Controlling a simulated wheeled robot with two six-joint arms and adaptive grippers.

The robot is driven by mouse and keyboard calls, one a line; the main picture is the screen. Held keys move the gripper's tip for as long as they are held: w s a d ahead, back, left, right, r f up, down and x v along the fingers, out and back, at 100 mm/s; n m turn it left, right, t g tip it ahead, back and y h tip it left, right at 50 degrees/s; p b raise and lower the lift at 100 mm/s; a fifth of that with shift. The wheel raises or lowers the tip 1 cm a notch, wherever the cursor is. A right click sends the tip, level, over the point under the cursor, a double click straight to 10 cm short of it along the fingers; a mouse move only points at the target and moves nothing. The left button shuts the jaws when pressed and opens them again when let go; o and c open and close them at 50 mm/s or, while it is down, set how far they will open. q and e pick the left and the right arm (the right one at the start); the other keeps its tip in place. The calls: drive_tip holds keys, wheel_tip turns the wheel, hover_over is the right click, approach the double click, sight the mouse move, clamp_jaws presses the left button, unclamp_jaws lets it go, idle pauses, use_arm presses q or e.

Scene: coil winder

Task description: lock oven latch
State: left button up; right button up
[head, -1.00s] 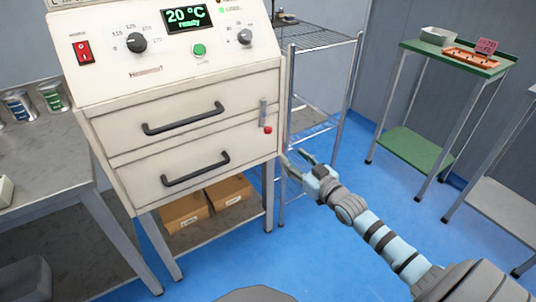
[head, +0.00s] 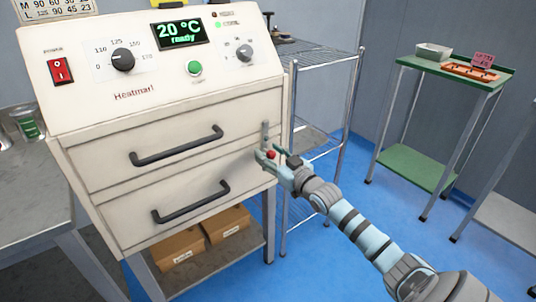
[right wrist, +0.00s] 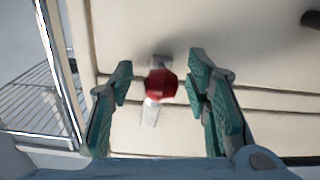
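The oven (head: 110,130) is a cream cabinet with two drawers and a control panel reading 20 °C ready. Its latch (head: 265,134) is a small metal bar with a red knob at the right edge of the drawer fronts. In the right wrist view the red knob (right wrist: 161,85) sits between my two green fingers, with gaps on both sides. The metal latch plate (right wrist: 150,113) shows behind it. My right gripper (head: 276,156) is open around the knob and not closed on it. My left gripper is not in view.
Two black drawer handles (head: 178,146) stick out left of the latch. A wire rack (head: 318,95) stands close on the right. A green table (head: 440,70) with a tray stands further right. Blue floor (head: 320,255) is clear between them.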

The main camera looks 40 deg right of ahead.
clamp_jaws()
drive_tip(key=shift+f+n+b, duration=0.15)
drive_tip(key=shift+n+b, duration=0.15)
drive_tip(key=shift+b, duration=0.1)
drive_tip(key=shift+d+n+b, duration=0.15)
drive_tip(key=shift+n+b, duration=0.15)
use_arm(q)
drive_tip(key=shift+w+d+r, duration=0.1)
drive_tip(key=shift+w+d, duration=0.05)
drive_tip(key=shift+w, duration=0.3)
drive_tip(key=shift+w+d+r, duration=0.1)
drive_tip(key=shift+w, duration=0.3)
use_arm(e)
drive_tip(key=shift+o, duration=0.5)
unclamp_jaws()
wheel_tip(320, 180, up, 10)
drive_tip(key=shift+r, duration=0.15)
